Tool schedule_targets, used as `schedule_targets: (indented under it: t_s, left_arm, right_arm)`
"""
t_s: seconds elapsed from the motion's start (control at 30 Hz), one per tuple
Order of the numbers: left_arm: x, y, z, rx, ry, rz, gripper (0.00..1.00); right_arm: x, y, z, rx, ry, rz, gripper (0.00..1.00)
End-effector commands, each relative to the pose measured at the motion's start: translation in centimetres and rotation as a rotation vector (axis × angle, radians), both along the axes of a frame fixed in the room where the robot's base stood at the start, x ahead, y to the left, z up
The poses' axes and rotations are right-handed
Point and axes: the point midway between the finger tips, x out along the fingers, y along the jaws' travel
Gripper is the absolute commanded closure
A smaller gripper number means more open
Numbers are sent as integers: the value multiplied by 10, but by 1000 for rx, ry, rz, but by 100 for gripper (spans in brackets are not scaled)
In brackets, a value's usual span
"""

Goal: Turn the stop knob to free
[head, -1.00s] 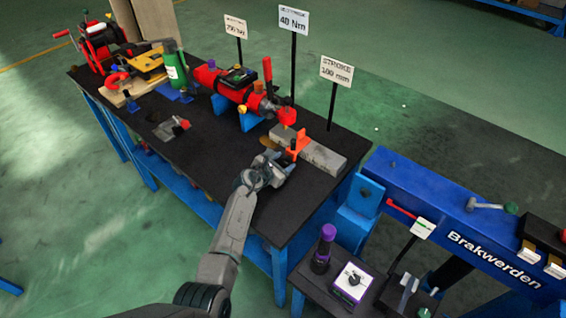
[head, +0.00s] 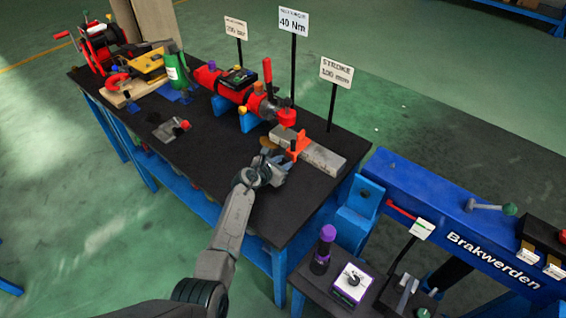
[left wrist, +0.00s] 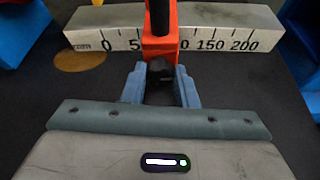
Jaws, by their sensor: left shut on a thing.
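An orange stop (head: 298,145) sits across a grey steel scale bar on the bench; it also shows in the left wrist view (left wrist: 160,46). A dark upright part (left wrist: 160,15) shows above its orange body. My left gripper (head: 283,165) is at the stop's near side. In the left wrist view its blue-grey fingers (left wrist: 159,84) are shut on the small dark knob (left wrist: 160,70) at the stop's front. The fingers hide much of the knob, so its turn position cannot be read. The stop covers the scale around 100. My right gripper is not in view.
The scale bar (head: 325,159) lies near the bench's right end. A red cylinder (head: 232,83) on blue supports lies behind. Signs on posts stand beyond, including "40 Nm" (head: 293,21) and "STROKE 100 mm" (head: 336,71).

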Motion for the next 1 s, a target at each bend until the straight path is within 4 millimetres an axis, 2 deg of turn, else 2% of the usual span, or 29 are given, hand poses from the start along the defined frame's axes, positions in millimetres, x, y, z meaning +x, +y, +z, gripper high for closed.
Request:
schedule_targets:
  t_s: [0.53,1.0]
  left_arm:
    - [2,3,-1,-311,227,-1,96]
    - [2,4,-1,-413,301,1,96]
  right_arm:
    - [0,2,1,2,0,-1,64]
    - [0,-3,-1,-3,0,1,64]
